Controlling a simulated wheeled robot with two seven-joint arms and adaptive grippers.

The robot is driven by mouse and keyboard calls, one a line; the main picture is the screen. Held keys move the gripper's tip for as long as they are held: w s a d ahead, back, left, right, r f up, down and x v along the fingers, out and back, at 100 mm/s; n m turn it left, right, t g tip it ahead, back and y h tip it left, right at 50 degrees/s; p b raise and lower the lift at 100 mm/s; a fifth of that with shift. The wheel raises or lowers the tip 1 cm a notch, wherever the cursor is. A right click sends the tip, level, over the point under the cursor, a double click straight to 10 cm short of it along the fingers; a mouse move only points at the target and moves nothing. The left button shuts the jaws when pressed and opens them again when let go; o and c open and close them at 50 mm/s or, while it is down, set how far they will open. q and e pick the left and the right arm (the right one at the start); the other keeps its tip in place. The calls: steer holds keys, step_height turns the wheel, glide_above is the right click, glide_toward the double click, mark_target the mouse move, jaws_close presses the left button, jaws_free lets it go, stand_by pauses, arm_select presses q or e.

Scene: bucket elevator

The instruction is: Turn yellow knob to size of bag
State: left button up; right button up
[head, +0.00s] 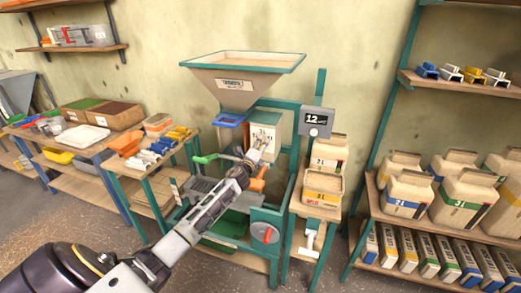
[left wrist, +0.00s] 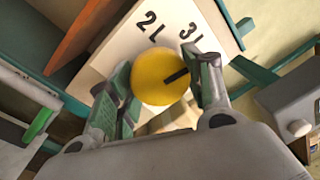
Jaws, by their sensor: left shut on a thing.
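The yellow knob (left wrist: 158,79) is round with a dark pointer line, seen in the left wrist view. It is mounted on a pale panel (left wrist: 190,22) marked "2L" and "3L". The pointer line points to the right side of the picture, below the "3L" mark. My left gripper (left wrist: 165,84) has its two fingers on either side of the knob and is shut on it. In the head view my left gripper (head: 257,150) reaches the front of the pale box (head: 265,125) under the hopper and hides most of the knob. My right gripper is not in view.
The hopper (head: 235,85) stands above the box. A green handle (head: 205,158) and an orange part (head: 258,181) are close to my left gripper.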

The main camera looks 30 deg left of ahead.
arm_select(q)
steer(key=shift+n, duration=1.1)
steer(key=o, duration=1)
steer(key=shift+o, duration=0.2)
steer(key=s+d, duration=0.2)
steer(key=s, duration=0.9)
steer(key=shift+s+f, duration=0.35)
steer(key=shift+f, duration=0.1)
steer(key=shift+d, duration=0.1)
steer(key=shift+s+d+f+y, duration=0.1)
steer(key=shift+y, duration=0.3)
